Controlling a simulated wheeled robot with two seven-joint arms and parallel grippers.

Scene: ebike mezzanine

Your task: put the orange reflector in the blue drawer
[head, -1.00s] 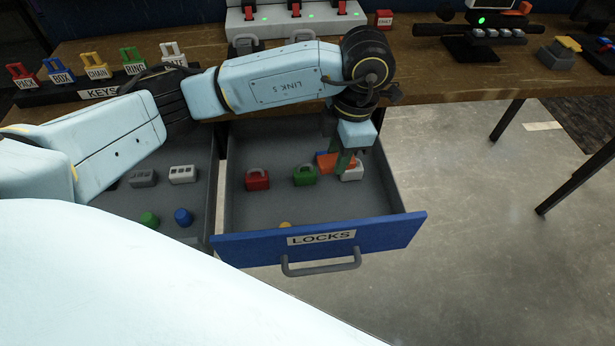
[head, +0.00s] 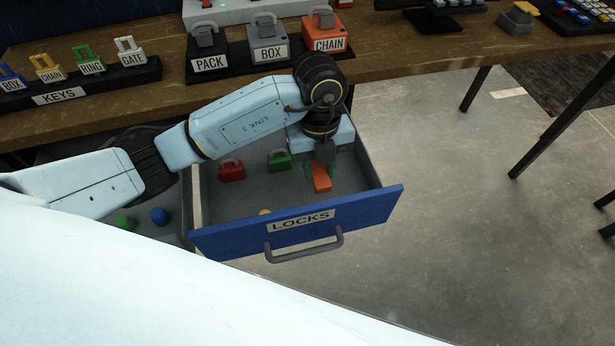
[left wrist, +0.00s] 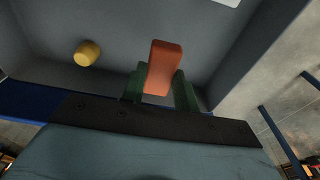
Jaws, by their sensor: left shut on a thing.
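The blue drawer (head: 375,209), labelled LOCKS, is pulled open below the table. My left gripper (head: 321,168) is over the right part of the drawer, pointing down. Its green fingers are shut on the orange reflector (head: 322,183), a small orange block. In the left wrist view the reflector (left wrist: 163,66) stands out between the two finger pads, with the grey drawer floor behind it. I cannot tell whether the reflector touches the floor. My right gripper is not in view.
The drawer holds a red padlock (head: 232,170), a green padlock (head: 279,160) and a yellow round piece, clear in the left wrist view (left wrist: 87,53). Another drawer at the left holds green (head: 125,223) and blue (head: 159,215) pieces. Labelled locks and keys stand on the table (head: 150,104).

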